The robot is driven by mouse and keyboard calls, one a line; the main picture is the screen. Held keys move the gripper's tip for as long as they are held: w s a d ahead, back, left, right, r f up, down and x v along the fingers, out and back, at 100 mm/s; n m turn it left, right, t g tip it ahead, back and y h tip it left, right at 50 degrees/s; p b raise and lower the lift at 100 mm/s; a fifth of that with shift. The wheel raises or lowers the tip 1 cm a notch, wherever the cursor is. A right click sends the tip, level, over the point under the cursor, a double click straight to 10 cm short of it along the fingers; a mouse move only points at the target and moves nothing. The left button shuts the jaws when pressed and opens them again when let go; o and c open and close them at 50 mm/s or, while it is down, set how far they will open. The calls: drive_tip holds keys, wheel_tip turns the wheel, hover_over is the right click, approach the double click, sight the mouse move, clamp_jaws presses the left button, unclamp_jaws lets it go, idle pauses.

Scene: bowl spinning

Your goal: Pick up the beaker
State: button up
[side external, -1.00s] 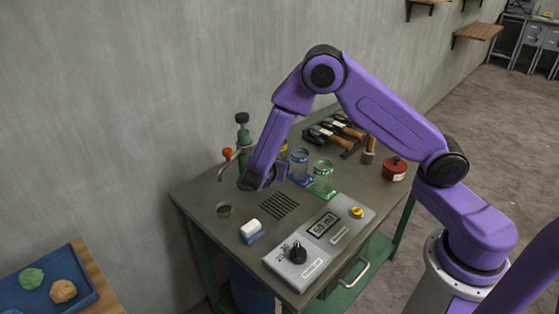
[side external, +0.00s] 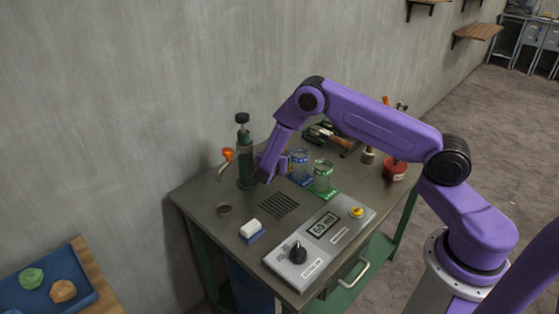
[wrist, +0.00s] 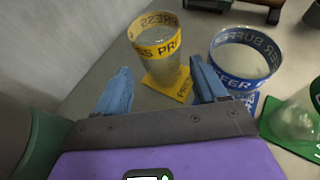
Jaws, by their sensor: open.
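Three clear glass beakers stand on coloured pads. In the wrist view, the beaker with the yellow band (wrist: 156,56) stands ahead of my gripper (wrist: 161,66), between the lines of its two blue fingers. The fingers are open and empty, and a small gap seems to separate them from the glass. The blue-banded beaker (wrist: 245,58) stands to the right of the right finger. The green-banded beaker (wrist: 298,118) is partly cut off at the right edge. In the side view, my gripper (side external: 267,172) is low over the table and mostly hides the yellow beaker; the blue (side external: 299,161) and green (side external: 322,176) ones show.
Tools and a red pot (side external: 394,170) are farther back and right.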

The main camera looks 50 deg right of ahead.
drive_tip(key=shift+x, duration=3.2)
drive_tip(key=c, duration=0.8)
